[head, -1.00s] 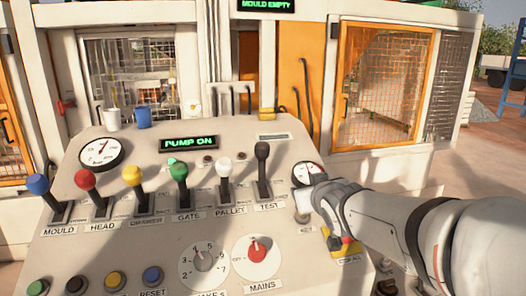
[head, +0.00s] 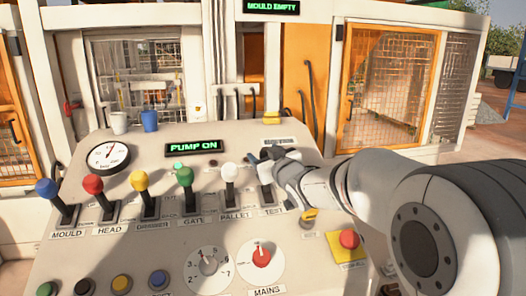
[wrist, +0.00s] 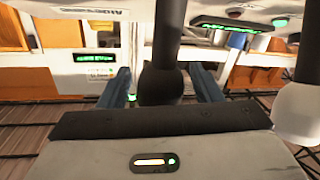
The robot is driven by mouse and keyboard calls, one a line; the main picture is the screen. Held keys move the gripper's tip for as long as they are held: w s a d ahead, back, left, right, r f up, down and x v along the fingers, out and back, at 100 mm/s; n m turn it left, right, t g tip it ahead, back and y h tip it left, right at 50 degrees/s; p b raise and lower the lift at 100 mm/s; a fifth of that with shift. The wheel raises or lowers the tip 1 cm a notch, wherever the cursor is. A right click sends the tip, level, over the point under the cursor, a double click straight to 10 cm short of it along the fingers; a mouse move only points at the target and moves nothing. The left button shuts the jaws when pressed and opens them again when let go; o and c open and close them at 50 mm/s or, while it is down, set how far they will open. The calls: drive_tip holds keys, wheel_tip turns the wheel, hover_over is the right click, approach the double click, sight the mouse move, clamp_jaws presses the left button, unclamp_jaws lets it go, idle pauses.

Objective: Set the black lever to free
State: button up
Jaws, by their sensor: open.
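The black lever (head: 267,190) is the rightmost in the row on the sloping panel, above the TEST label. In the wrist view the lever's dark knob (wrist: 162,88) stands between the two blue fingers of my gripper (wrist: 160,84). The fingers are apart, one on each side of the knob, and I cannot tell whether either touches it. The lever's position markings are too small to read.
The white PALLET lever (head: 230,172) stands close to the left, also at the right edge in the wrist view (wrist: 297,112). The green lever (head: 185,176) is beyond it. A red button on a yellow plate (head: 348,240) sits below my arm. The display (head: 194,147) reads PUMP ON.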

drive_tip(key=shift+w+a, duration=0.1)
drive_tip(key=shift+w, duration=0.15)
drive_tip(key=shift+c, duration=0.6)
